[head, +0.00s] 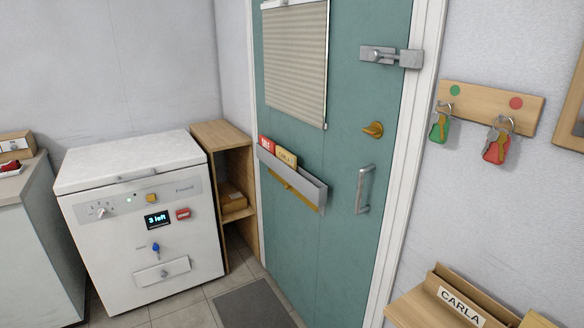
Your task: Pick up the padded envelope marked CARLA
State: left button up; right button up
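A yellow-tan envelope (287,160) stands in the grey letter holder (308,190) on the teal door. Its top sticks out, and it bears small dark lettering that may read CARLA but is too small to be sure. A red envelope or packet (266,147) with pale lettering stands just left of it in the same holder. The lower parts of both are hidden by the holder's front. A wooden desk-type holder at the bottom right carries a white label reading CARLA (462,305). Neither of my grippers is in view.
The teal door (345,130) is shut, with a handle (364,189), knob and bolt. A white machine (140,220) and a wooden shelf with a box (233,202) stand left. Keys hang from a rack (490,106) at right. Floor before the door is clear except a mat (252,307).

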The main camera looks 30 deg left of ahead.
aim_at(282, 155)
jog(key=i+j+z, duration=0.15)
jog(key=j, duration=0.25)
jog(key=i+j+z, duration=0.1)
jog(key=j, duration=0.25)
jog(key=j+z, duration=0.15)
jog(key=j, duration=0.25)
jog(key=i, duration=0.05)
